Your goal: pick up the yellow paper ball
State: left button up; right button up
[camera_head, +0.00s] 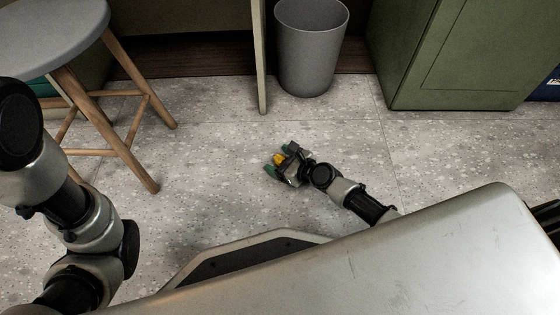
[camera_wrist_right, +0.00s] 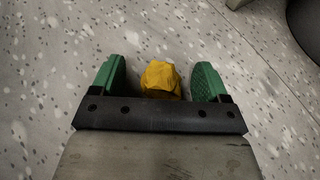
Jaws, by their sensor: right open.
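The yellow paper ball (camera_head: 279,159) lies on the speckled floor, partly covered by my right gripper in the head view. My right gripper (camera_head: 279,160) is low over the floor with its green fingertips apart. In the right wrist view the yellow paper ball (camera_wrist_right: 161,80) sits between the two fingers of the right gripper (camera_wrist_right: 160,82), with a gap on each side. Its near part is hidden behind the dark gripper bar. My left arm comes in from the left in the head view, but its gripper does not show.
A grey waste bin (camera_head: 310,50) stands on the floor behind the ball. A stool with wooden legs (camera_head: 140,165) is at the left, and a green cabinet (camera_head: 460,60) is at the right. A thin desk leg (camera_head: 259,70) stands left of the bin. The floor around the ball is clear.

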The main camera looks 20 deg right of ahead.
jog(key=c, duration=1)
jog(key=shift+o, duration=0.2)
jog(key=shift+r, duration=0.1)
